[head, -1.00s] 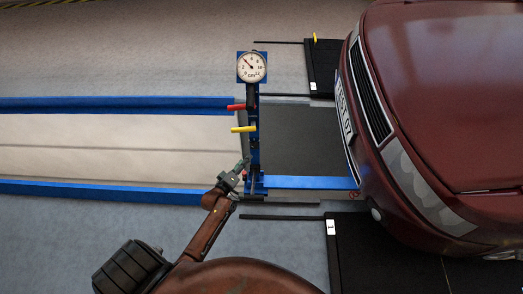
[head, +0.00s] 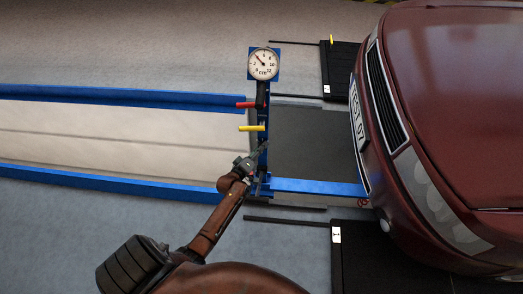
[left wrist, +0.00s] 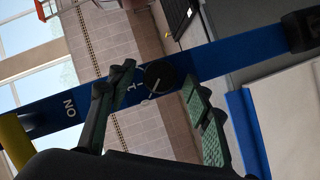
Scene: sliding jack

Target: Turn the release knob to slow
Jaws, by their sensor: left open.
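The release knob (left wrist: 158,77) is a round black dial with a white pointer line, set on the blue post (left wrist: 215,62) in the left wrist view. A small white mark sits beside it; I cannot read it clearly. My left gripper (head: 254,158) is open at the lower part of the post in the head view. In the left wrist view its two green-padded fingers (left wrist: 158,82) stand on either side of the knob, with a gap showing; contact cannot be told. The knob is not discernible in the head view. My right gripper is not in view.
A round gauge (head: 264,64) tops the post, with a red lever (head: 246,104) and a yellow lever (head: 252,128) below. Blue rails (head: 130,96) run left. A dark red car (head: 450,110) stands right, with black plates (head: 345,65) near it.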

